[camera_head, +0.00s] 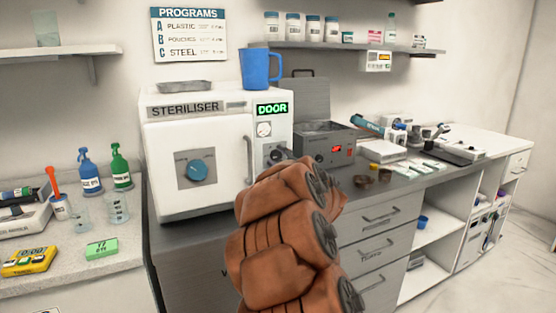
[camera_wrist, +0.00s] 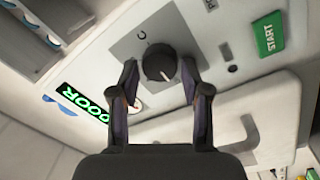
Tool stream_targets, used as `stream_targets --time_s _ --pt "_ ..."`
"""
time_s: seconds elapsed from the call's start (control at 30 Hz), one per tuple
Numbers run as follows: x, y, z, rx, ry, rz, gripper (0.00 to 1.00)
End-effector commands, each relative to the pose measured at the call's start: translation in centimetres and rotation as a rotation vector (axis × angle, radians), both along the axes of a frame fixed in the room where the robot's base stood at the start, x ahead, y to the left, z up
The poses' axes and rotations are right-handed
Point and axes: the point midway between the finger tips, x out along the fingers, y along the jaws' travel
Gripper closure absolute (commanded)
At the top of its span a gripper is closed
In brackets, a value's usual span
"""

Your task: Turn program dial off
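The steriliser (camera_head: 165,140) is a white box on the counter, with a lit green DOOR display (camera_head: 272,109). In the wrist view a dark round dial (camera_wrist: 159,61) with a pale pointer line sits on a grey plate; a letter C shows beside it. My gripper (camera_wrist: 159,72) is open, with a finger on each side of this dial; contact cannot be told. In the head view my gripper (camera_head: 278,155) is at the right-hand panel, and my arm hides much of that area. A larger blue dial (camera_head: 197,171) is on the front's left part.
A green START button (camera_wrist: 269,34) is near the dial. A blue mug (camera_head: 260,67) and metal tray (camera_head: 186,86) stand on top of the steriliser. A grey open-lidded unit (camera_head: 325,149) stands close on the right. Bottles (camera_head: 89,170) are on the left counter.

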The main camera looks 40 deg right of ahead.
Motion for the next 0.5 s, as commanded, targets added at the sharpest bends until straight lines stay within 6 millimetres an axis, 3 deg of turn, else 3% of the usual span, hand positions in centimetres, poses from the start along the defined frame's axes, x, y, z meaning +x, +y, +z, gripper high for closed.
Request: stream_targets --time_s 0.1,0.5 --pt "-0.03 -0.04 -0.03 0.001 0.0 -0.001 0.38" --pt "-0.4 0.05 -0.06 0.001 0.001 -0.002 0.37"
